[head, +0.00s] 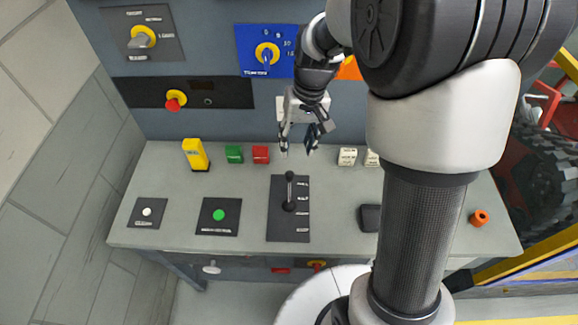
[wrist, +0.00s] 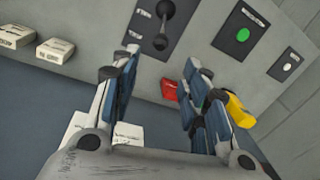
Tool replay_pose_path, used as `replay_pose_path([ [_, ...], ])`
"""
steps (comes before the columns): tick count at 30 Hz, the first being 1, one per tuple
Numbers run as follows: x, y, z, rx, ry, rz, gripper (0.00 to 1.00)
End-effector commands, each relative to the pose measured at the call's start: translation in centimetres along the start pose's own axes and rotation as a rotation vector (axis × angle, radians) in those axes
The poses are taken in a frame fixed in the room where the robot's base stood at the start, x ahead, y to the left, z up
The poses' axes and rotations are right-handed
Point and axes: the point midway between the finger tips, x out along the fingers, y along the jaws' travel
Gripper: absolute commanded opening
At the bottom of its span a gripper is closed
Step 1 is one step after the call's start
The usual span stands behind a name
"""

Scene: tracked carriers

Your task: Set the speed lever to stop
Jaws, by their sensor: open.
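The speed lever (head: 289,192) is a black lever with a round knob on a dark plate (head: 279,228) with several white labels, on the grey console top. Its base is near the plate's middle and its stick points to the far end of the plate. The label text is too small to read. The lever also shows at the top of the wrist view (wrist: 162,35). My gripper (head: 298,148) is open and empty, beyond the lever towards the back panel and apart from it. In the wrist view my gripper's fingers (wrist: 158,80) are spread, with the lever ahead of them.
A yellow block (head: 196,155), a green block (head: 234,154), a red block (head: 261,154) and white blocks (head: 347,156) stand along the console's back. Green (head: 219,215) and white (head: 147,212) buttons lie left of the lever. A blue dial panel (head: 265,52) is behind.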

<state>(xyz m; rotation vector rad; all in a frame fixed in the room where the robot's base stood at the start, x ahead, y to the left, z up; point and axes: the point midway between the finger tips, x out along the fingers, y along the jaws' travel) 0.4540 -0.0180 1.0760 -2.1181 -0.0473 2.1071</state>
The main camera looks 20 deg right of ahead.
Motion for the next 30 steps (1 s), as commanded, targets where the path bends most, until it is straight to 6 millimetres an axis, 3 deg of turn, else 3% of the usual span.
replay_pose_path([
  [1, 1.6, 0.0, 0.1, -0.001, -0.005, 0.0, 0.42],
  [6, 5.3, 0.0, 0.1, -0.001, -0.004, 0.0, 0.42],
  [15, 10.4, 0.0, 0.0, -0.002, -0.001, 0.0, 0.42],
  [21, 11.6, 0.0, 0.0, -0.002, 0.001, 0.0, 0.42],
  [30, 11.6, 0.0, 0.0, -0.001, 0.001, 0.0, 0.4],
])
